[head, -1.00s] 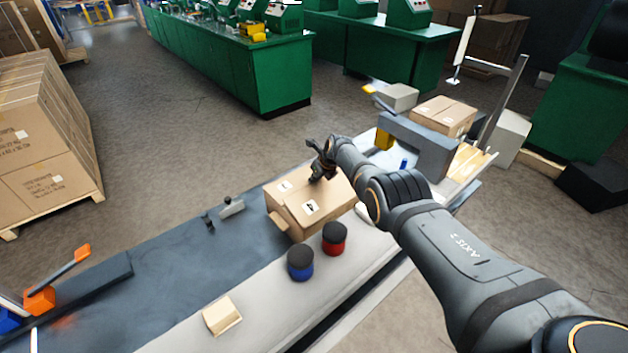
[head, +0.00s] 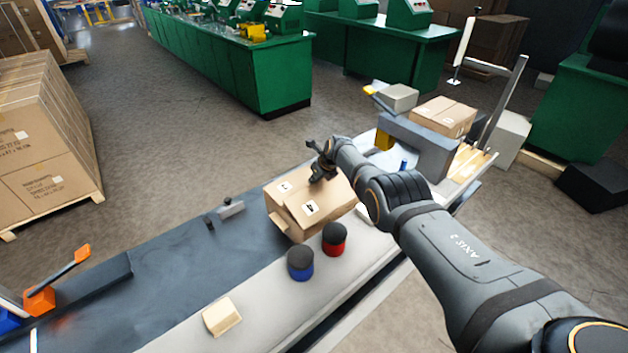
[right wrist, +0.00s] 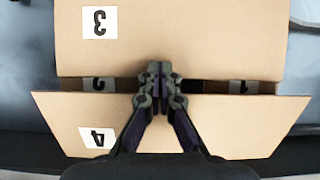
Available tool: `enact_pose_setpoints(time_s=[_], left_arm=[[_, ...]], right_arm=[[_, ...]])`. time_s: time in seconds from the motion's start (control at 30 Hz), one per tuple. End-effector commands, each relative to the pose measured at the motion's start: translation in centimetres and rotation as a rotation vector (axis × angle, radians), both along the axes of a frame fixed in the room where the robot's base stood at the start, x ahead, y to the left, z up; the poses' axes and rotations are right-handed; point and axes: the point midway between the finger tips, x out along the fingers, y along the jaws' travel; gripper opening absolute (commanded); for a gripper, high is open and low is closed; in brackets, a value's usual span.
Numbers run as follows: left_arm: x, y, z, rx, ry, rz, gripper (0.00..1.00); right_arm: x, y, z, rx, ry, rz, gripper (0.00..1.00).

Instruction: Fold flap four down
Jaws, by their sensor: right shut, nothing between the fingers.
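The cardboard box (head: 330,213) stands on the bench. Flap four (right wrist: 215,125), with its "4" label, is at the bottom of the right wrist view. Flap three (right wrist: 190,40), labelled "3", lies opposite it. A dark gap separates their edges, and parts of two more labels show in it, on the inner flaps. My right gripper (right wrist: 158,72) is shut and empty, its fingertips over the gap and its body over flap four. It also shows above the box in the head view (head: 318,172). Whether it touches flap four I cannot tell. My left gripper is out of view.
A red jar with a black lid (head: 334,240) and a blue one (head: 300,263) stand close in front of the box. A small tan block (head: 221,316) lies nearer. A grey arch (head: 430,150) and another carton (head: 443,116) stand beyond. The dark bench surface (head: 170,275) at left is mostly clear.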

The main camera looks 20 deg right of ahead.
Motion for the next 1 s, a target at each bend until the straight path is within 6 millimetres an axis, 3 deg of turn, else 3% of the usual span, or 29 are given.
enact_pose_setpoints(time_s=[0.57,0.83,1.0], left_arm=[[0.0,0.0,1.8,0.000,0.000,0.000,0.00],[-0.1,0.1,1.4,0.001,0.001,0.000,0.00],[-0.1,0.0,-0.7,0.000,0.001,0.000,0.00]], right_arm=[[0.0,0.0,1.7,0.000,0.000,0.000,0.00],[0.0,0.0,1.3,0.000,0.000,0.000,0.00],[0.0,0.0,-0.7,0.000,0.001,0.000,0.00]])
